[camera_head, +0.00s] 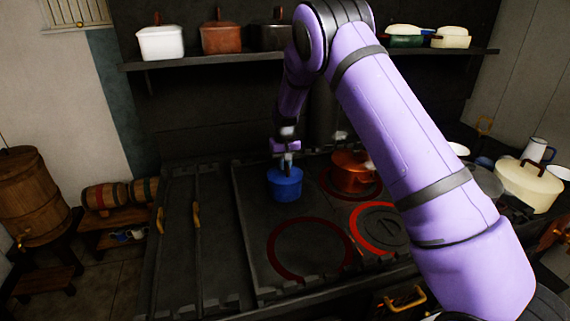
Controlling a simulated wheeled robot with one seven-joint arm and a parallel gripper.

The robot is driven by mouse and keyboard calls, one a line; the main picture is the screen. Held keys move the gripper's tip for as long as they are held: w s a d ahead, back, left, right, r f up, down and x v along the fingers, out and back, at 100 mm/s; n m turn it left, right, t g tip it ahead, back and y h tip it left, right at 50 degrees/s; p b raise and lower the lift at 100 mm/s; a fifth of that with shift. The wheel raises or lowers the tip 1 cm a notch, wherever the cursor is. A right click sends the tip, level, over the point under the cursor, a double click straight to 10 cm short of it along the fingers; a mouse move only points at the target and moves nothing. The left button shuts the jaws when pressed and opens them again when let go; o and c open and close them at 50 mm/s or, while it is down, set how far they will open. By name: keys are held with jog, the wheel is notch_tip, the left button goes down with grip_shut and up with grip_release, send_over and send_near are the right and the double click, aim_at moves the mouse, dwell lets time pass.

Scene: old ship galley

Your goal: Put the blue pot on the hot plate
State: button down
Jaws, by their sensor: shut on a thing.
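The blue pot (286,187) is at the back left of the dark stove top, with its lid on and upright. My gripper (288,165) points down above it and is shut on its top, apparently at the lid handle, which is mostly hidden by the fingers. I cannot tell whether the pot touches the stove. Red rings mark the hot plates: a large bare one (310,277) at the front left, one with a dark disc (383,227) at the front right, and one at the back right under a copper pot (351,180).
A shelf (330,59) above the stove holds several lidded pots, including a white one (161,42). A large cream pot (530,185) and mugs stand at the right. The left stove section (180,255) is mostly clear. Barrels (105,196) stand at the left.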

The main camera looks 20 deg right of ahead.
jog(key=c, duration=1.5)
grip_release()
jog(key=shift+f, duration=0.1)
jog(key=o, duration=0.4)
